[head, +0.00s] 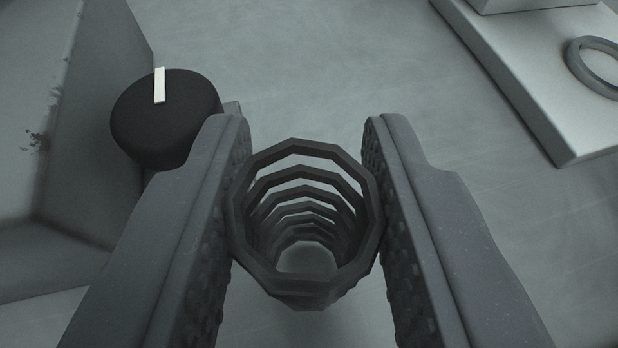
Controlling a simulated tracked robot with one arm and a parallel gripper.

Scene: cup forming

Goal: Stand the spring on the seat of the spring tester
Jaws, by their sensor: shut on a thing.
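The dark coil spring (262,265) is between the two fingers of my gripper (307,200), which is shut on it. I look down through the spring's coils from its top end, and pale surface shows through its middle. Whether its lower end touches anything cannot be told. At the upper right is a pale flat base plate (520,75) with a grey ring (597,68) on it, cut by the picture edge. This looks like the spring tester and its seat. The spring is apart from it, to its lower left.
A black round knob (165,125) with a white mark sits at the left, beside a large grey scuffed box-shaped body (60,130). It is close to my left finger. A pale block (530,4) stands on the plate at the top edge. The grey floor surface between is clear.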

